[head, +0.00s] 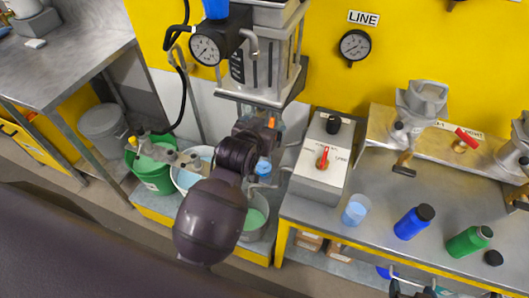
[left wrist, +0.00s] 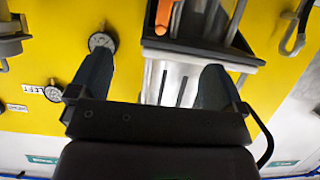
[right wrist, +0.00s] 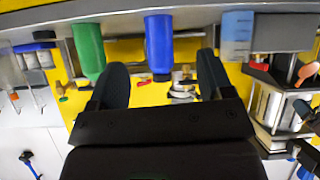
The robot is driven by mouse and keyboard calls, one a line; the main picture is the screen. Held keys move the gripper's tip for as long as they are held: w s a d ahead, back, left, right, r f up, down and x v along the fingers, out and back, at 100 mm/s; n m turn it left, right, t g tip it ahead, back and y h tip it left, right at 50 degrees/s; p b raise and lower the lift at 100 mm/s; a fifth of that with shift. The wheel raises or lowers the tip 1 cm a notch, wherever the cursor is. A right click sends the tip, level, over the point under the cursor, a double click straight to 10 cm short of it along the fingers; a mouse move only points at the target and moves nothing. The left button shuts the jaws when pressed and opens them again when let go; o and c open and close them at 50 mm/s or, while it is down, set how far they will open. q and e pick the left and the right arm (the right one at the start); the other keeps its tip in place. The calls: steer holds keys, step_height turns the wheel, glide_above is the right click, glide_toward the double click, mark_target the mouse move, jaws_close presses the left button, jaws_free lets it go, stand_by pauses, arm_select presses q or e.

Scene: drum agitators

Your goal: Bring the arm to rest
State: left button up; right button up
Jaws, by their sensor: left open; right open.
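My left arm rises through the middle of the head view, and its gripper (head: 265,130) is in front of the drum agitator frame (head: 262,60). In the left wrist view the two fingers of this gripper (left wrist: 155,82) stand wide apart, with nothing between them but the metal frame and yellow wall behind. My right gripper (head: 412,289) shows only at the bottom edge of the head view, low before the right bench. In the right wrist view its fingers (right wrist: 162,78) are apart and empty, with a blue bottle (right wrist: 160,47) and a green bottle (right wrist: 89,50) beyond.
The right bench (head: 375,225) carries a switch box (head: 322,160), a cup of blue liquid (head: 356,210), the blue bottle (head: 414,222) and the green bottle (head: 469,241). A green bucket (head: 150,170) stands low left. A steel table (head: 75,60) is at the far left.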

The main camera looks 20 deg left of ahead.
arm_select(q)
steer(key=s+a+f+b, duration=0.1)
steer(key=s+a+f, duration=0.4)
steer(key=s+f, duration=0.4)
steer(key=s+a+f+g+b, duration=0.1)
steer(key=s+a+f+b, duration=0.1)
steer(key=s+a+f, duration=0.3)
steer(key=s+f, duration=0.4)
steer(key=s, duration=0.4)
steer(key=shift+s+a+f+m+g+y, duration=0.15)
steer(key=shift+a+f+m+g+y, duration=0.05)
steer(key=shift+a+m+g+y, duration=0.1)
arm_select(e)
steer(key=shift+w+f, duration=0.55)
steer(key=shift+f, duration=0.25)
arm_select(q)
steer(key=shift+d, duration=0.1)
arm_select(e)
steer(key=shift+s, duration=0.2)
